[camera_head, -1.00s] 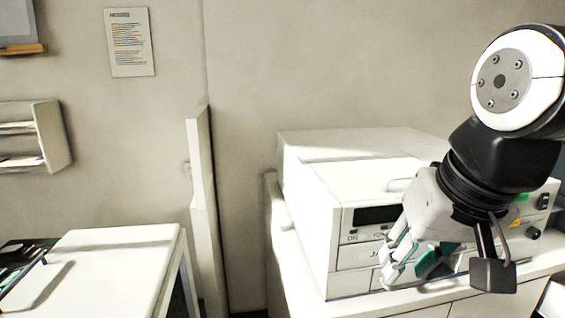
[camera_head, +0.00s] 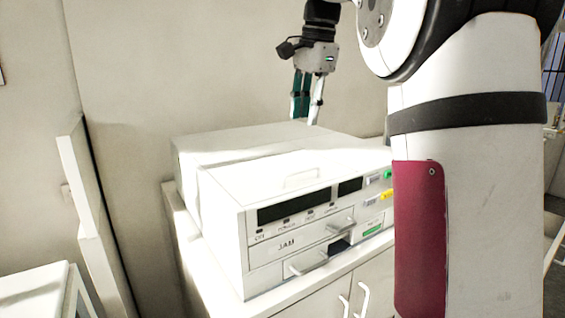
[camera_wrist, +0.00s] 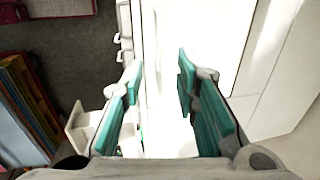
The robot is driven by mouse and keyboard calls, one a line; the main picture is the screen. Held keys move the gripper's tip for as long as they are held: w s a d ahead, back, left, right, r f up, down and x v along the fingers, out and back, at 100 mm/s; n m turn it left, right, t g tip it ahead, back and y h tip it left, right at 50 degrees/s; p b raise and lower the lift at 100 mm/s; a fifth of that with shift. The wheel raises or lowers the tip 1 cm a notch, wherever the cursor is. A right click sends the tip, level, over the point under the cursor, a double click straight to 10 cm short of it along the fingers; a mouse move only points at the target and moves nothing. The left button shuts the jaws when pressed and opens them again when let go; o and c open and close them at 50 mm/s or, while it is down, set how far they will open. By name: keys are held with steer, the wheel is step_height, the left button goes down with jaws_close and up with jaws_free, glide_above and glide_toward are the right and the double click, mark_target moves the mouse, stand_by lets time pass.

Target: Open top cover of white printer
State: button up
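The white printer (camera_head: 222,235) stands on a white cabinet. My gripper (camera_head: 307,108) hangs fingers-down above the rear part of the printer, apart from the handle. In the wrist view my gripper (camera_wrist: 157,75) shows two teal-padded fingers spread apart with nothing between them. A bright, washed-out white surface lies below them. My arm hides the printer's right end in the head view.
The white cabinet (camera_head: 200,268) has door handles at its front. An upright white panel (camera_head: 92,215) stands to the left, near a white table (camera_head: 35,290). The wall is close behind the printer. The wrist view shows coloured books or boards (camera_wrist: 28,95) and dark floor (camera_wrist: 70,65).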

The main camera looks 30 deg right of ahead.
steer(key=p, duration=0.2)
glide_above(298, 184)
step_height(298, 184, down, 13)
steer(key=shift+s+f, duration=0.1)
jaws_close()
